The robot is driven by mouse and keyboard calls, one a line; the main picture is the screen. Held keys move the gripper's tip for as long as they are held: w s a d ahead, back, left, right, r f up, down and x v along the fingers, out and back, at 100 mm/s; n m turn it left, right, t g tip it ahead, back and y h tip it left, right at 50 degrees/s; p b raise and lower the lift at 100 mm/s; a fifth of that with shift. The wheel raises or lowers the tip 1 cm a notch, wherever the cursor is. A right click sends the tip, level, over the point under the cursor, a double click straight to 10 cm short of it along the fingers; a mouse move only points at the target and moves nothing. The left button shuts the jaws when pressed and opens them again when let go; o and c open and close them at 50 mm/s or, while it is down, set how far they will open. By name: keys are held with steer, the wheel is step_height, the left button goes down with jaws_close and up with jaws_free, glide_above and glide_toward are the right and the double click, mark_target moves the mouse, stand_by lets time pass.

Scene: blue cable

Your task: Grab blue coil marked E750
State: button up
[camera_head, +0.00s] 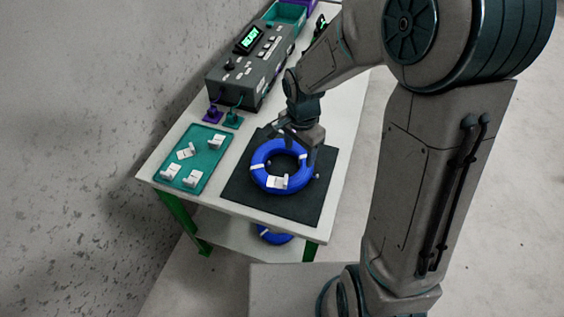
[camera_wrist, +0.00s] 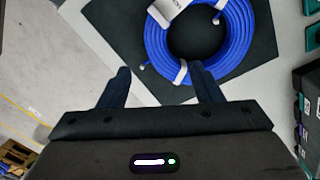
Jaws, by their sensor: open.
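A blue coil (camera_head: 258,172) with white ties and a white tag lies flat on a black mat (camera_head: 310,204) on the table. The tag's text is too small to read. My gripper (camera_head: 293,139) is over the far side of the coil, its fingers apart.
A teal tray (camera_head: 207,160) with several white pieces lies left of the mat. A grey device (camera_head: 243,76) with a green display stands behind, with purple and teal plugs in front. Another blue coil (camera_head: 273,236) is on the lower shelf. A wall runs along the left.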

glide_above(299, 176)
steer(key=f, duration=0.7)
steer(key=shift+a, duration=0.2)
steer(key=shift+s+d+f+p, duration=0.15)
steer(key=shift+f+p, duration=0.1)
steer(key=shift+f, duration=1.1)
steer(key=shift+w+d+f+p, duration=0.1)
steer(key=shift+f+p, duration=0.1)
steer(key=shift+f, duration=1.1)
steer(key=shift+c, duration=0.3)
steer(key=c, duration=1)
jaws_close()
steer(key=shift+r, duration=0.15)
